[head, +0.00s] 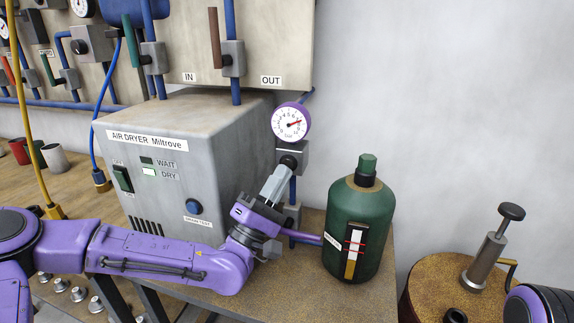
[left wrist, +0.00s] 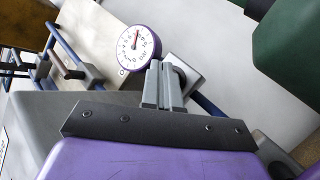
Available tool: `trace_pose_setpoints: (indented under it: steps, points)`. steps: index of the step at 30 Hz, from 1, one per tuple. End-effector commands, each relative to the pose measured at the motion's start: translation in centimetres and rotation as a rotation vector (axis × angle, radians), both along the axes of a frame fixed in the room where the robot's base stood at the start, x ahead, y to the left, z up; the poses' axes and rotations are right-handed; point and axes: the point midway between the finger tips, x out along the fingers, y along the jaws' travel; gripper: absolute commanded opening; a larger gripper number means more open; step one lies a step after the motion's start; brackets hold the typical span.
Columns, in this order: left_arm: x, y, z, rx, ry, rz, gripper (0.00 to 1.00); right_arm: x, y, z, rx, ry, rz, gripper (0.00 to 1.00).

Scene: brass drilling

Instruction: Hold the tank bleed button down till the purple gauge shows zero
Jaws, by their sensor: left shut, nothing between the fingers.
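The purple-rimmed gauge (head: 291,123) stands on a blue pipe right of the air dryer. Its red needle points right and slightly up; the small numbers are hard to read. Just below it is a grey block (head: 301,154) with a dark round button (head: 289,161). My left gripper (head: 285,169) is shut and empty, its fingertips at the button's lower edge; whether they press it I cannot tell. In the left wrist view the closed fingers (left wrist: 161,72) partly cover the dark button (left wrist: 180,78), with the gauge (left wrist: 138,48) up and left. My right gripper is out of view.
The grey air dryer (head: 215,128) stands left of my gripper, with a blue drain test button (head: 193,206). A green tank (head: 373,208) stands close on the right, near the bench's right edge. A hand pump (head: 487,253) stands on a round top farther right.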

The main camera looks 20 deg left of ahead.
Motion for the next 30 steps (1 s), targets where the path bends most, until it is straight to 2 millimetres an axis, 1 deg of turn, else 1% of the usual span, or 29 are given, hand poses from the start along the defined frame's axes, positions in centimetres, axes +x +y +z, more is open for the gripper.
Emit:
trace_pose_setpoints:
  steps: [6, 12, 30]
  points:
    - [0.1, 0.0, -0.1, 0.000, 0.000, 0.000, 0.00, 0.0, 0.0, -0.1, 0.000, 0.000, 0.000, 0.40]
    - [0.8, 0.0, -0.1, -0.001, -0.001, 0.000, 0.00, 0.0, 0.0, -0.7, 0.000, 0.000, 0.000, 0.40]
    - [1.1, -0.1, 0.0, 0.001, 0.000, 0.001, 0.00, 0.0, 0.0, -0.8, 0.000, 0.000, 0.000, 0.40]
